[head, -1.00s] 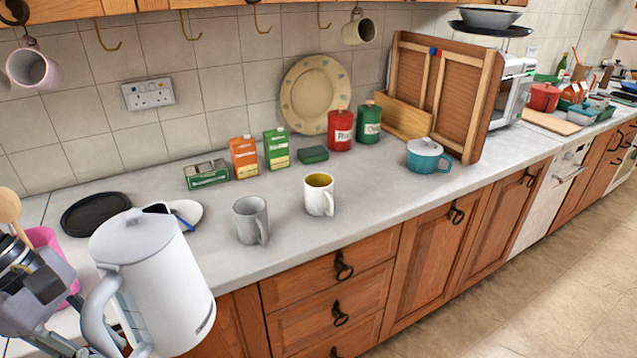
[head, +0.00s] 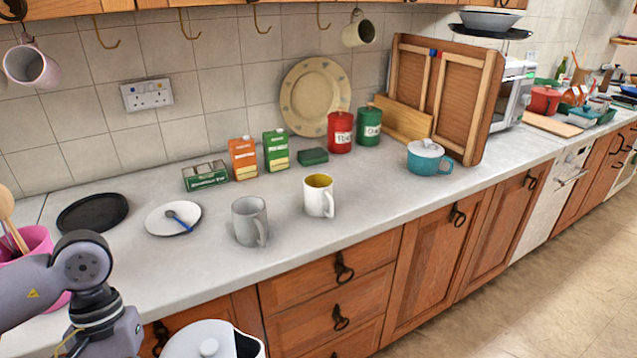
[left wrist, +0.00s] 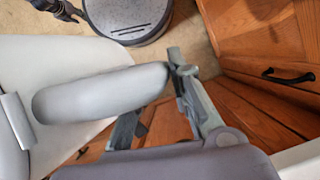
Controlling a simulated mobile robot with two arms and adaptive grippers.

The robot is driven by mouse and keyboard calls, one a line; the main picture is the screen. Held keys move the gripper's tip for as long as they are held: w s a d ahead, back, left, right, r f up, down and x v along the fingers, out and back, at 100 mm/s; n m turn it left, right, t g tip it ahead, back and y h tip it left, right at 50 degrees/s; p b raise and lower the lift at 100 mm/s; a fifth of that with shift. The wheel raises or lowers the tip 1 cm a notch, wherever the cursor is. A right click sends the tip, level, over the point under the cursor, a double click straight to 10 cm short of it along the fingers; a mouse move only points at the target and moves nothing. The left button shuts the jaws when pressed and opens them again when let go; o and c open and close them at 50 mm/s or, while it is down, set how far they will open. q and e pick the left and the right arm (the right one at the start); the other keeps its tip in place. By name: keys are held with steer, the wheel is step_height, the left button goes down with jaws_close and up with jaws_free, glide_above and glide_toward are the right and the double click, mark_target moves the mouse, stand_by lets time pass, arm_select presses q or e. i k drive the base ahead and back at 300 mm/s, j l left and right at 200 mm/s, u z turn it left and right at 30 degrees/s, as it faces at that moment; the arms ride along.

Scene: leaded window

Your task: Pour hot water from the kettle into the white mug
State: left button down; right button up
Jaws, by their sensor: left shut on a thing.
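The white mug (head: 319,198) with a yellow inside stands upright on the counter, its handle toward the front right. The white kettle (head: 208,342) shows only its lid and top at the bottom edge of the head view, in front of the drawers and below the counter top's level in the picture. In the left wrist view its white handle (left wrist: 100,103) lies between the fingers of my left gripper (left wrist: 158,102), which is shut on it. The kettle's spout and lower body are hidden. My right gripper is not in view.
A grey mug (head: 249,222) stands just left of the white mug. A plate with a blue-handled spoon (head: 173,218), a black plate (head: 92,213) and a pink pot (head: 35,243) are to the left. Cartons and tins line the wall. The counter in front of the mugs is clear.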

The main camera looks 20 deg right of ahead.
mark_target(322, 199)
steer(key=l, duration=0.45)
steer(key=i+l, duration=0.15)
steer(key=l, duration=0.75)
steer(key=i+l+z, duration=0.1)
steer(key=l, duration=0.35)
